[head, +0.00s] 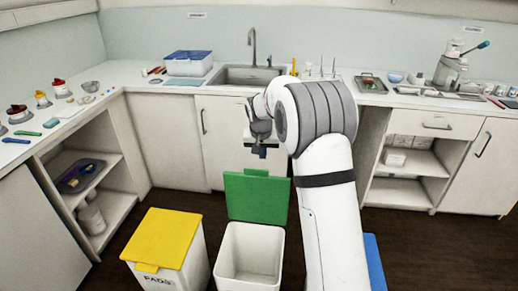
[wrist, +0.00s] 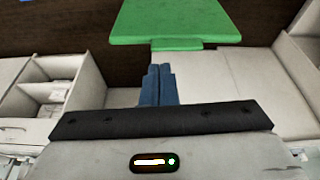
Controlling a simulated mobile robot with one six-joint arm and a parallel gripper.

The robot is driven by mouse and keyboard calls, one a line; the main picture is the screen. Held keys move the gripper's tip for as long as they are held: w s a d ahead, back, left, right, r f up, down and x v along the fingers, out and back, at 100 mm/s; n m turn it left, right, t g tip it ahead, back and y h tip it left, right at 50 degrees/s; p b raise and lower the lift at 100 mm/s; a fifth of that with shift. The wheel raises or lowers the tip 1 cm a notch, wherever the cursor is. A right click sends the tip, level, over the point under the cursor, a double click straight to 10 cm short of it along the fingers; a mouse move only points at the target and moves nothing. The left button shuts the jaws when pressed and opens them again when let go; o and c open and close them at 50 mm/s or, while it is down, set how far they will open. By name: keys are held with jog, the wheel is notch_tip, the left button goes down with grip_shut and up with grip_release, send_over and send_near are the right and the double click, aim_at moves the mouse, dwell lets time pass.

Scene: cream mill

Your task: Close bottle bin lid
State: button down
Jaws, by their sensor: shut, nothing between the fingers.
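An open white bin (head: 249,252) stands on the floor at the front middle of the head view. Its green lid (head: 257,200) is raised at the back of the bin, its face toward the head camera. No label shows on this bin. The lid also shows at the top of the wrist view (wrist: 178,18), with a small tab on its edge. My gripper (head: 262,153) is above the raised lid in the head view. In the wrist view its blue fingers (wrist: 157,84) are shut and empty, pointing toward the tab, with no clear contact.
A bin with a shut yellow lid (head: 163,237), marked PADS, stands to the left. A blue surface (head: 375,262) is partly hidden behind my arm at right. Counters with a sink (head: 246,76) and open shelves surround the dark floor (head: 200,201).

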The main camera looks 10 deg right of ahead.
jog(key=w+f+p, duration=0.1)
jog(key=w+p, duration=0.2)
jog(key=w, duration=0.5)
jog(key=shift+m+t, duration=0.3)
jog(key=shift+m, duration=0.1)
jog(key=shift+a+f+p, duration=0.15)
jog(key=shift+f+p, duration=0.8)
jog(key=shift+f, duration=1.6)
jog(key=shift+a+f+p, duration=0.15)
jog(key=shift+f+p, duration=0.8)
jog(key=shift+f, duration=1.55)
